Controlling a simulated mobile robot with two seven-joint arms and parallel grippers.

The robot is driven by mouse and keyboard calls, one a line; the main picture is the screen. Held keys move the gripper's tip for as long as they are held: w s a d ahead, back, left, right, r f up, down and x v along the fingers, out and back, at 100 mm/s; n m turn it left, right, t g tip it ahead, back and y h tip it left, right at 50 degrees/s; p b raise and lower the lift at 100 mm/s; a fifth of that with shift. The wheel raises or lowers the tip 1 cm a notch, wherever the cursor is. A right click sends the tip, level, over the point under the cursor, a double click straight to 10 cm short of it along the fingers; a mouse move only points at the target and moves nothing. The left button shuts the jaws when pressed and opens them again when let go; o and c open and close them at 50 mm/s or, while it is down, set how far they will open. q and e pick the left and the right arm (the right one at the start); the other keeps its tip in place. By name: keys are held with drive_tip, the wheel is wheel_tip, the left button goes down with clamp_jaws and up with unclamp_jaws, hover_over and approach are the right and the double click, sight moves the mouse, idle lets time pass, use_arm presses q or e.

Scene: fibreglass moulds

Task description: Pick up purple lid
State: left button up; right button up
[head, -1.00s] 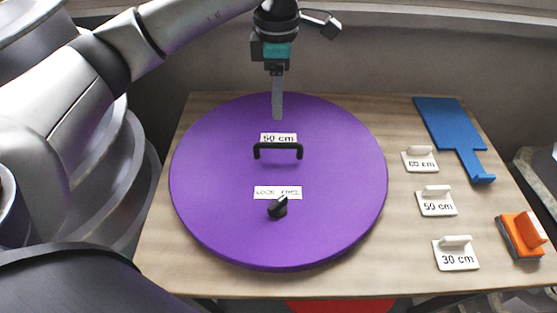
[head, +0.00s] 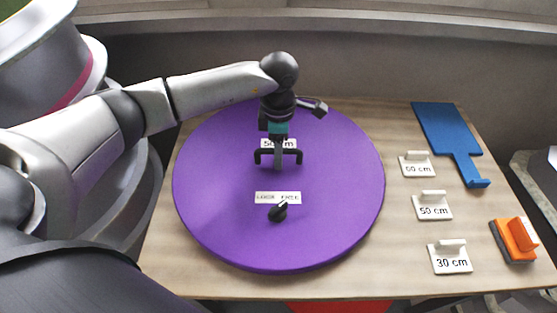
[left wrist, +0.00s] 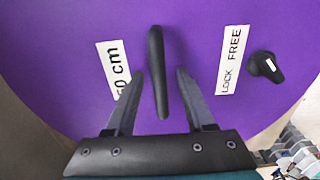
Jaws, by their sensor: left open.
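The purple lid (head: 230,220) is a large round disc lying flat on the wooden table. It has a black bar handle (head: 293,157), a 50 cm label partly hidden by my arm, a LOCK FREE label (head: 278,197) and a black knob (head: 278,212). My left gripper (head: 278,165) points down over the handle. In the left wrist view, the handle (left wrist: 158,75) runs between the two open fingers of the gripper (left wrist: 158,75), with gaps on both sides. The fingers do not visibly press on it. My right gripper is not in view.
White tags with grips, marked 60 cm (head: 417,170), 50 cm (head: 432,207) and 30 cm (head: 449,260), stand right of the lid. A blue paddle-shaped tool (head: 447,130) and an orange block tool (head: 517,240) lie at the right. A wall runs behind the table.

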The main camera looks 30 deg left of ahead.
use_arm(q)
drive_tip(key=shift+f, duration=0.1)
drive_tip(key=shift+c, duration=0.3)
clamp_jaws()
drive_tip(key=shift+w, duration=0.1)
idle(0.9)
